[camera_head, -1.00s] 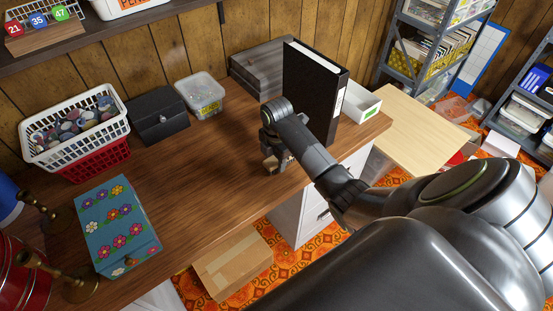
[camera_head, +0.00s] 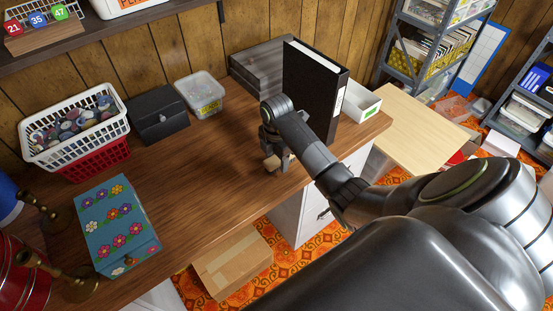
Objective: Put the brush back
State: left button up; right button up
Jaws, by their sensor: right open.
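My right gripper (camera_head: 276,158) is over the desk near its front edge, pointing down, just left of the black binder. Its jaws are open. A small tan piece, possibly the brush (camera_head: 271,163), shows at the fingertips. The fingers and wrist hide most of it, so I cannot tell its full shape or whether the fingers touch it. My left gripper is out of view.
The wooden desk (camera_head: 190,185) is clear left of my right gripper. A black binder (camera_head: 312,90) stands upright close behind it, beside a white tray (camera_head: 362,103). A black box (camera_head: 157,115), a clear tub (camera_head: 201,94) and a flowered box (camera_head: 115,225) stand further left.

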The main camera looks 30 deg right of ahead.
aim_at(276, 158)
notch_tip(276, 158, up, 6)
jog(key=shift+w+f+b, duration=0.1)
jog(key=shift+b, duration=0.25)
jog(key=shift+r+p, duration=2.5)
jog(key=shift+r, duration=0.15)
